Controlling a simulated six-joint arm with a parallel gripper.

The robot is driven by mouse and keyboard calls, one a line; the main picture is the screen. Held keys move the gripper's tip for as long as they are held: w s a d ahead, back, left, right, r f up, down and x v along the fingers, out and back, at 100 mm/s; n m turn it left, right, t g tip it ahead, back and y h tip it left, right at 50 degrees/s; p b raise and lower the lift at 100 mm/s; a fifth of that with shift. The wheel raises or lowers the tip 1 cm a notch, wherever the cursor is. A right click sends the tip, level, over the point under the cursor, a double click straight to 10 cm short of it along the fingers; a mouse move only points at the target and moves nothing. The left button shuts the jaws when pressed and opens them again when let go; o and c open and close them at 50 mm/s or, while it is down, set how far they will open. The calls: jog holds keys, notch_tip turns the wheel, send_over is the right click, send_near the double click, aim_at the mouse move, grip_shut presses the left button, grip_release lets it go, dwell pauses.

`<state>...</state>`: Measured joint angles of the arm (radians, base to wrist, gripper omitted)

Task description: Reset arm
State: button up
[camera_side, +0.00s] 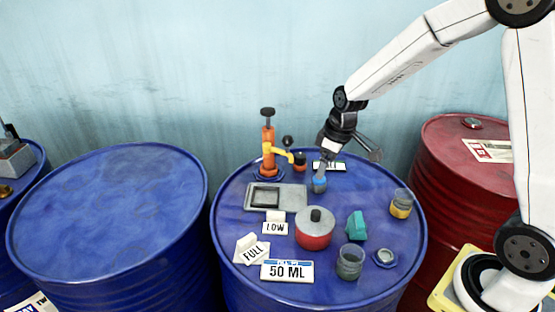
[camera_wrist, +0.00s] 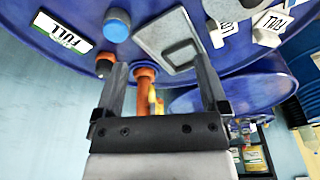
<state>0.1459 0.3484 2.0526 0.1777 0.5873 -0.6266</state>
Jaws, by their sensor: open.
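My gripper (camera_wrist: 160,66) is open, its two dark fingers spread wide with nothing held between them in the wrist view. In the side view my gripper (camera_side: 334,148) hangs over the back of the middle blue drum (camera_side: 225,262), close to a small blue-topped container (camera_side: 319,184). This blue-topped container (camera_wrist: 117,26) stands beyond the left finger in the wrist view. The orange hand pump (camera_side: 268,150) stands to the left of my gripper in the side view. In the wrist view its orange body (camera_wrist: 147,74) shows between the fingers, farther off.
On the drum stand a grey tray (camera_side: 290,197), a red pot (camera_side: 314,236), a teal block (camera_side: 356,225), glass jars (camera_side: 350,262) (camera_side: 401,204) and label cards (camera_side: 287,271). A clear blue drum (camera_side: 105,215) is left, a red drum (camera_side: 465,190) right.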

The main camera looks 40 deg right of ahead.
jog(key=s+a+m, duration=0.4)
jog(key=s, duration=0.9)
jog(key=shift+s+a+f+t+h, duration=0.15)
jog(key=shift+f+t+h, duration=0.15)
jog(key=shift+f+h, duration=0.1)
